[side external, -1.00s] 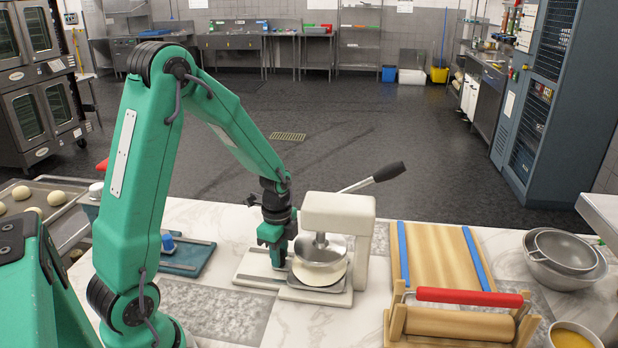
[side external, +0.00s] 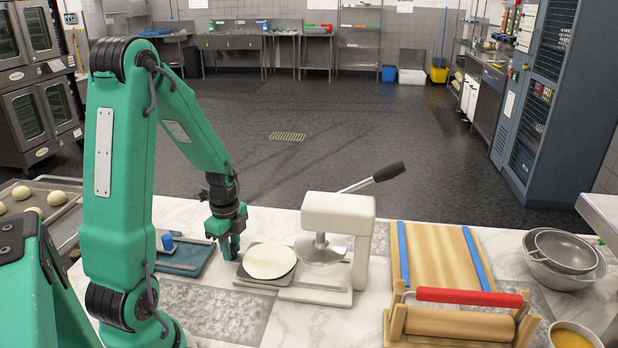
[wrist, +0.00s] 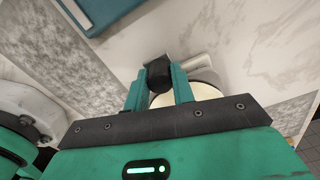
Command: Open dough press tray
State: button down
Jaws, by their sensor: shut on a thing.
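The dough press (side external: 338,212) is white, with a round metal plate (side external: 322,247) and a raised lever with a black grip (side external: 388,172). Its dark tray (side external: 281,279) is out to the left of the plate and carries a flat, pale round of dough (side external: 268,260). My gripper (side external: 230,251) is at the tray's left edge. In the wrist view my gripper (wrist: 160,82) is shut on the dark tray knob (wrist: 158,72), with the dough partly hidden behind a finger.
A teal board with a blue item (side external: 167,242) lies left of my gripper. A wooden rolling board with a red-handled roller (side external: 470,297) is right of the press. Metal bowls (side external: 565,255) stand at the far right. Dough balls lie on a tray (side external: 66,210) at left.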

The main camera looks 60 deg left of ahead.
jog(key=c, duration=1.2)
grip_release()
jog(key=shift+r, duration=0.1)
jog(key=shift+r, duration=3.8)
jog(key=shift+r, duration=0.1)
